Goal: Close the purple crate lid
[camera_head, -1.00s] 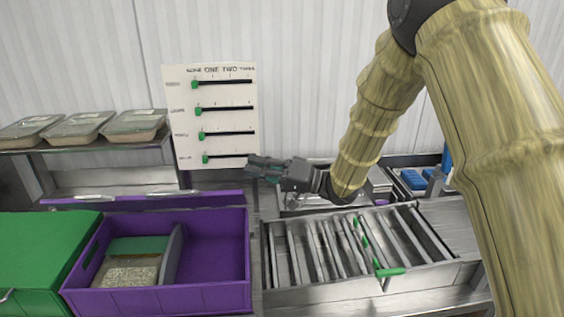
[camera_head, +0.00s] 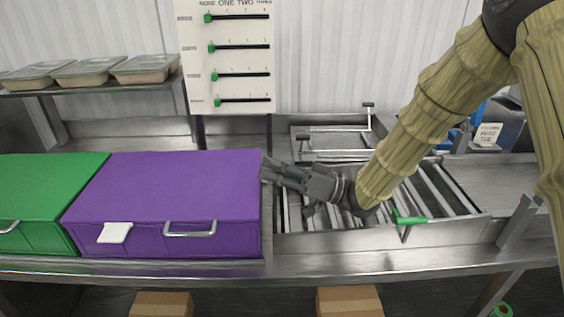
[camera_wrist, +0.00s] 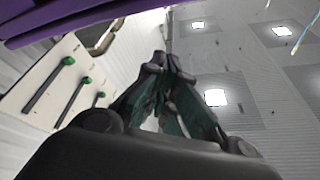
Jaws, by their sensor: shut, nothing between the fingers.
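The purple crate (camera_head: 140,235) stands on the metal counter at the left, and its purple lid (camera_head: 175,185) lies flat over it in the head view. A metal handle and a white tag are on its front face. The inside of the crate is hidden. My gripper (camera_head: 270,170) is shut and empty at the lid's right edge; I cannot tell whether it touches. In the wrist view my fingertips (camera_wrist: 168,62) are together, and a purple edge (camera_wrist: 60,20) crosses the top left.
A closed green crate (camera_head: 45,190) stands directly left of the purple one. A metal rack (camera_head: 440,235) with a green handle lies under my arm at the right. A slider board (camera_head: 225,60) stands behind. Filled trays (camera_head: 85,70) sit on a back shelf.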

